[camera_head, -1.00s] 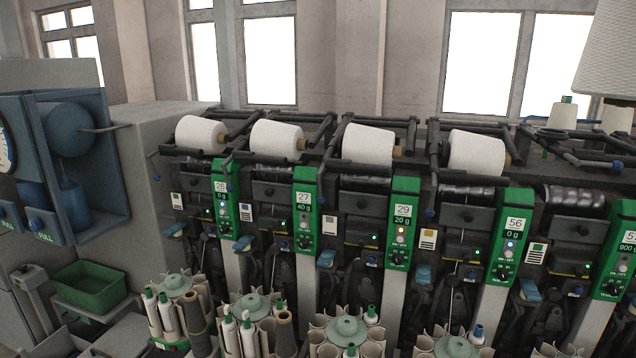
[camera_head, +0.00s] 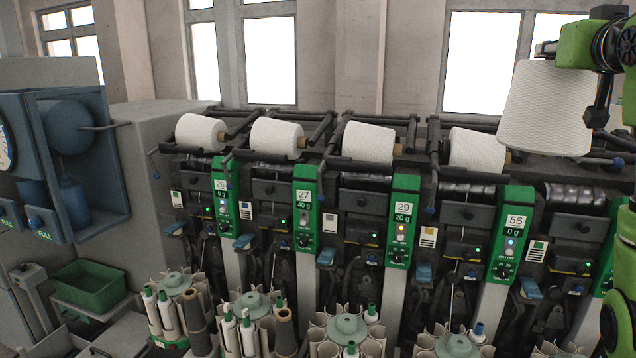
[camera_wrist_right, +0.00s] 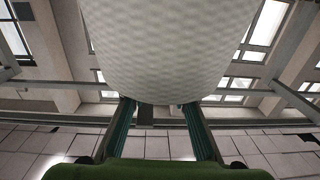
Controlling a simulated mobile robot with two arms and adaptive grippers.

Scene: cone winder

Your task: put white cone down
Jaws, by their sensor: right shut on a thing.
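A large white cone (camera_head: 546,108) hangs at the upper right of the head view, in front of the window wall and above the right end of the winder. My right gripper (camera_head: 598,88), green and black, is shut on it from its right side. In the right wrist view the white cone (camera_wrist_right: 168,45) fills the upper middle, and the two fingers of my right gripper (camera_wrist_right: 160,112) reach up to its lower edge. The cone appears upright, slightly tilted, with its wide end down. My left gripper is in neither view.
The cone winder (camera_head: 345,215) has several stations with green panels. White cones (camera_head: 368,143) rest in the cradles along its top. Bobbins in magazines (camera_head: 347,327) stand along the front. A green bin (camera_head: 87,286) and a blue cabinet (camera_head: 65,170) stand at the left.

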